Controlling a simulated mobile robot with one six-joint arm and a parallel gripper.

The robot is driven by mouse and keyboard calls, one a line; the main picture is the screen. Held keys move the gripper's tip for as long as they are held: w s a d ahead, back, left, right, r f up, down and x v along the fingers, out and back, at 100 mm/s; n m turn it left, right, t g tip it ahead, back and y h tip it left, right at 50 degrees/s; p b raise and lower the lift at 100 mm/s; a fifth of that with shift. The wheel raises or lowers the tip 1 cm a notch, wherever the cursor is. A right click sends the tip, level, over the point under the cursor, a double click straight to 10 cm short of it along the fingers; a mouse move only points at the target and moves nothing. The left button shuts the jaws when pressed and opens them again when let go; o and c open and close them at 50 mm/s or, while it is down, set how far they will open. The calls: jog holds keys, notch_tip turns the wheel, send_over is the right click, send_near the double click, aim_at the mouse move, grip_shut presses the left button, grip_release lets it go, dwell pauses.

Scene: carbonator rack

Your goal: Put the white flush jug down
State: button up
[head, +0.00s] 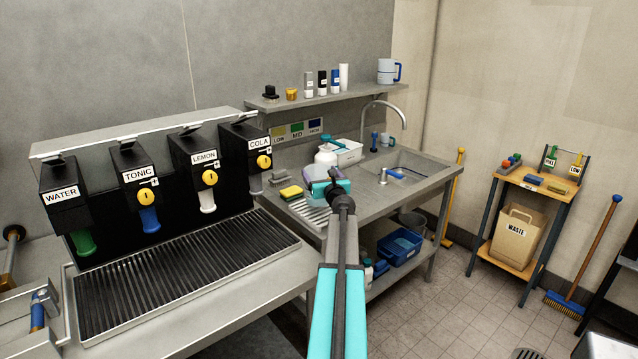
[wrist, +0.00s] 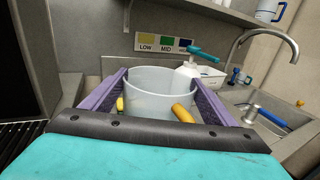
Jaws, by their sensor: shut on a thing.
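The white flush jug (wrist: 150,99) shows in the wrist view as a pale, open-topped vessel, upright between my two purple fingers. A yellow-orange piece (wrist: 183,115), which looks like its handle, stands at its near right side. My gripper (wrist: 160,86) is shut on the jug, with one finger along each side. In the head view my gripper (head: 326,182) is over the counter between the drinks dispenser and the sink, and hides most or all of the jug. The jug's base is hidden, so I cannot tell whether it touches the counter.
A white bottle with a teal pump top (wrist: 190,68) stands just behind the jug. A yellow sponge (head: 291,192) lies left of my gripper. The sink (head: 405,170) and tap (head: 390,108) are to the right. A wall shelf (head: 330,97) holds bottles and a blue-handled white jug (head: 387,71).

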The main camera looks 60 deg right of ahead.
aim_at(316, 174)
jog(key=shift+w+d, duration=0.3)
jog(key=shift+d, duration=0.05)
jog(key=shift+f, duration=1.9)
jog(key=o, duration=1.5)
jog(key=shift+b+v, duration=1)
jog(key=shift+v, duration=5.1)
